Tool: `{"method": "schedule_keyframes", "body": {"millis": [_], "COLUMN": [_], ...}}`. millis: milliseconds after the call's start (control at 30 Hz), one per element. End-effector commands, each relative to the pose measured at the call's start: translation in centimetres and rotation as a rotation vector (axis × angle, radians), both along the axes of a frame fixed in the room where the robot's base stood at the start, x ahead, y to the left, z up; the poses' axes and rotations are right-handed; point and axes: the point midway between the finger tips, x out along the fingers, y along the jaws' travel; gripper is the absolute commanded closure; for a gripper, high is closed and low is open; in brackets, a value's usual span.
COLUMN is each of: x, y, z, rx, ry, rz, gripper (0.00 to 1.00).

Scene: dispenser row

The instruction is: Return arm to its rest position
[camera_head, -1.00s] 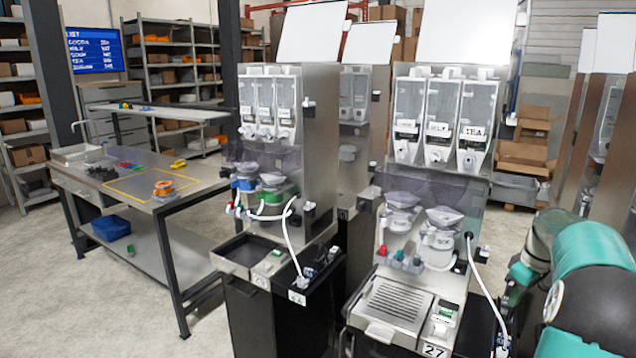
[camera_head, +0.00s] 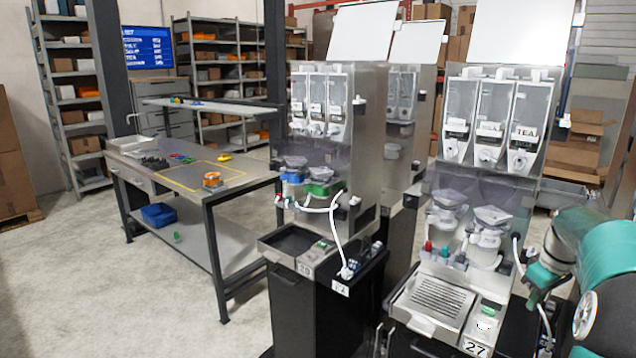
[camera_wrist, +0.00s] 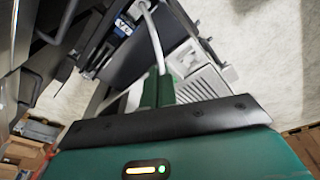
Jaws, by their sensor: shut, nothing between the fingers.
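My arm is folded at the right edge of the head view, with teal and dark links. My gripper shows in the wrist view (camera_wrist: 158,92): its two green fingers are together, with nothing seen between them. In the head view, I cannot clearly make out the fingertips. The dispenser numbered 27 (camera_head: 480,200) stands just left of my arm, with a drip tray and three clear hoppers, one marked TEA. In the wrist view a white hose crosses behind the fingers; I cannot tell its distance from them.
Another dispenser (camera_head: 335,130) stands left of the first, with a white hose (camera_head: 338,235) hanging at its front. A steel workbench (camera_head: 255,180) holds an orange roll (camera_head: 212,180); a blue bin (camera_head: 159,215) is on its lower shelf. Open floor (camera_head: 80,290) lies at the front left.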

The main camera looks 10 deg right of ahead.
Motion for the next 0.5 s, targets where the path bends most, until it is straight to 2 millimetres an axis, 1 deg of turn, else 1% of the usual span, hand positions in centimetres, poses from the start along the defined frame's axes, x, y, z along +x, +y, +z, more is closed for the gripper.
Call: {"method": "schedule_keyframes", "body": {"millis": [33, 167, 267, 300, 367, 400, 467, 500], "x": [0.4, 1.1, 1.3, 1.3, 1.0, 0.7, 0.0, -0.6], "y": [1.5, 5.6, 9.6, 11.6, 14.7, 16.7, 19.7, 21.6], "z": [0.8, 2.4, 3.9, 4.5, 5.4, 6.0, 6.6, 7.0], "rx": [-0.009, -0.031, -0.048, -0.057, -0.067, -0.075, -0.082, -0.085], "ry": [-0.003, -0.012, -0.025, -0.033, -0.047, -0.059, -0.077, -0.09], "rz": [0.004, -0.005, -0.014, -0.019, -0.028, -0.035, -0.046, -0.054], "gripper": [1.0, 1.0, 1.0, 1.0, 1.0, 1.0, 1.0, 1.0]}}
